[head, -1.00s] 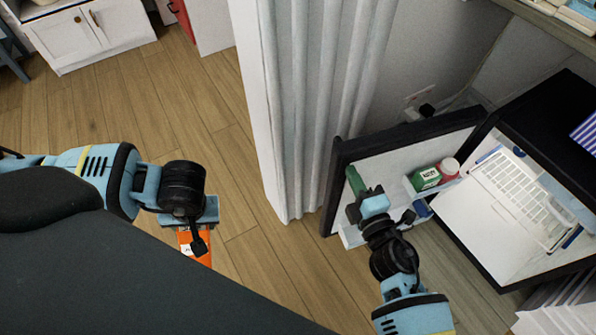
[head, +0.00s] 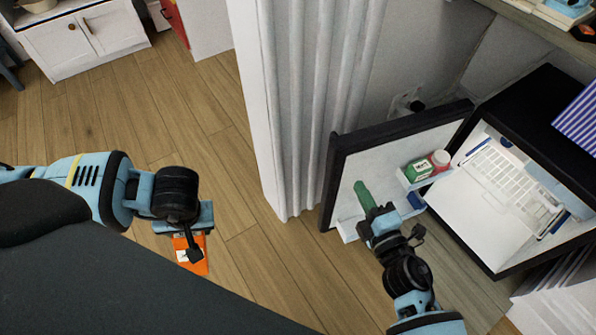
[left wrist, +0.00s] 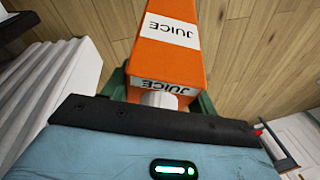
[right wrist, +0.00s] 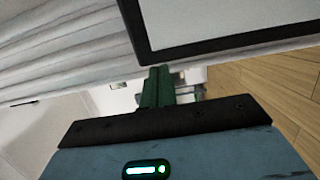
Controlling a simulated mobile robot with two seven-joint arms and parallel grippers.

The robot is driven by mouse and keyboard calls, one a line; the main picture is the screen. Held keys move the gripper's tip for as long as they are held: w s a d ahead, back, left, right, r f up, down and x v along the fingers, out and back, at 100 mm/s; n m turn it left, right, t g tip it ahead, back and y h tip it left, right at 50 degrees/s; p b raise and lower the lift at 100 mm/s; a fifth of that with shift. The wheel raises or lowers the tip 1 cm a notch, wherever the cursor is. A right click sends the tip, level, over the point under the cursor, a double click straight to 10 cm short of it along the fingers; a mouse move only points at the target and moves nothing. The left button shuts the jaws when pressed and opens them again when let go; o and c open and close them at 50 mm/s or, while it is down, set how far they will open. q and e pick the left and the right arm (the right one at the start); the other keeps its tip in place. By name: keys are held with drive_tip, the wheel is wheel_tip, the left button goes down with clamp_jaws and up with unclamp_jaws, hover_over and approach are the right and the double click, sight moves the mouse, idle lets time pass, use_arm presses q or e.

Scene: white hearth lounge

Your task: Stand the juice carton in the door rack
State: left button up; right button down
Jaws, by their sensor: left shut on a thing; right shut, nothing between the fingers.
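The orange juice carton (head: 190,260) hangs below my left gripper (head: 183,234) over the wooden floor. In the left wrist view the carton (left wrist: 166,55) shows its JUICE labels, and its white cap points toward the palm between the green fingers. My left gripper is shut on the carton. My right gripper (head: 362,190) is shut and empty, with its green fingers together in front of the open door's inner face; I cannot tell whether they touch it. The door rack (head: 348,229) is a white shelf low on that door, partly hidden by my right gripper.
The open fridge door (head: 345,165) stands left of the fridge (head: 480,235), whose inside shows white shelves. A green box (head: 418,170) and a red jar with a white lid (head: 440,160) stand on a higher door shelf. A white curtain (head: 300,110) hangs left of the door. Open floor lies between.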

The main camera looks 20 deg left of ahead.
drive_tip(key=v, duration=0.7)
drive_tip(key=shift+d+f+p, duration=0.15)
drive_tip(key=shift+d+p, duration=0.25)
